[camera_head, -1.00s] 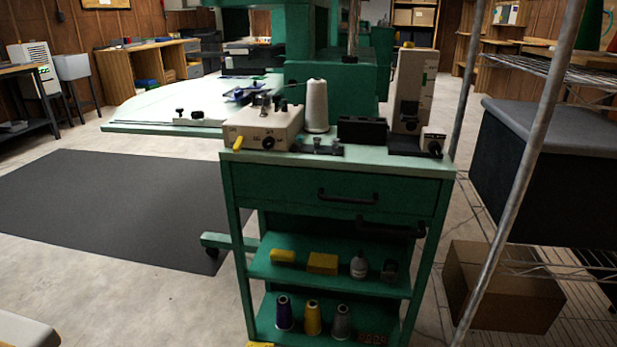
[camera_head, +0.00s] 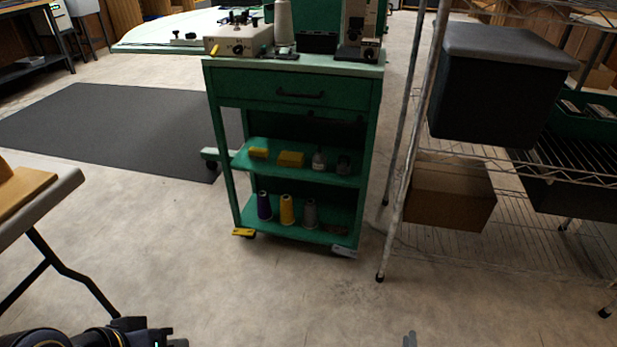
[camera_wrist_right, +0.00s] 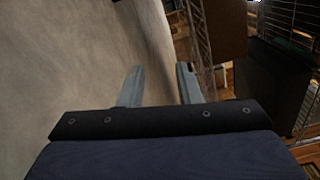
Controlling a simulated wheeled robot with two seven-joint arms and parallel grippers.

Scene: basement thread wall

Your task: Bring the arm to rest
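My right gripper (camera_wrist_right: 160,78) is open in the right wrist view. Its two grey fingers stand apart with nothing between them, and bare floor and shelf legs show beyond.
A green cart (camera_head: 290,88) with bottles and spools stands ahead. A wire shelf (camera_head: 402,165) with a dark bin (camera_head: 490,95) stands right, a cardboard box (camera_head: 450,197) low in it. A table (camera_head: 45,205) edges in at left. Floor (camera_head: 280,295) before the cart is clear.

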